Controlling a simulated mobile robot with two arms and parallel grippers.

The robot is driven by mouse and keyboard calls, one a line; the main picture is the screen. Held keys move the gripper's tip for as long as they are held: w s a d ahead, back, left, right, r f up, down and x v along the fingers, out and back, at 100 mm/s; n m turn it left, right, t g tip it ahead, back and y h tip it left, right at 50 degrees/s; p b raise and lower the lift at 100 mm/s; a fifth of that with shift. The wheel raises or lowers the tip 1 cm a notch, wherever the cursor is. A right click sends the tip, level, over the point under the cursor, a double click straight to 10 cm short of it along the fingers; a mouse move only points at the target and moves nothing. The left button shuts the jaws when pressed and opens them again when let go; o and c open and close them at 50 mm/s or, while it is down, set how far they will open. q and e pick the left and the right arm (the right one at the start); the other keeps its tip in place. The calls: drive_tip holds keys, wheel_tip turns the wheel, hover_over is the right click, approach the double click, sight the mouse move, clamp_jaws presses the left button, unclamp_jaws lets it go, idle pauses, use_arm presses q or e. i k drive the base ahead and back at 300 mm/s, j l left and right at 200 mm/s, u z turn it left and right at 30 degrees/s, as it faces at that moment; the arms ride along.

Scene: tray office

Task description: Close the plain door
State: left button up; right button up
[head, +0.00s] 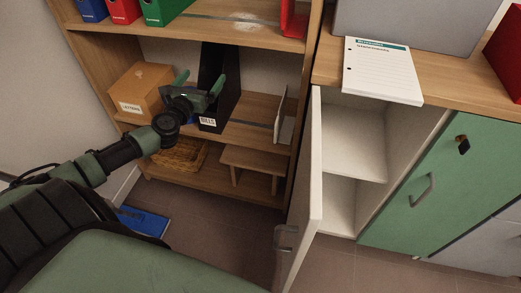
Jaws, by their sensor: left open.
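The plain white door (307,190) of the low cabinet stands wide open, swung out toward me on its left side. Its grey handle (285,238) is on the door's outer face near the free edge. The cabinet interior (352,140) shows a white shelf and looks empty. My left gripper (198,88) is open, in front of the bookshelf at the upper left, beside the black file holder. It is well away from the door and its handle. My right gripper is not in view.
A green door (430,185) with a handle and a keyed lock adjoins on the right. The bookshelf (225,130) holds a cardboard box (142,92), a black file holder (218,100) and binders. A blue binder (143,221) lies on the floor.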

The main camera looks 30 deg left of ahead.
sight(304, 216)
drive_tip(key=k+l, duration=0.35)
drive_tip(key=l, duration=0.15)
drive_tip(key=k+l, duration=0.4)
drive_tip(key=l, duration=0.15)
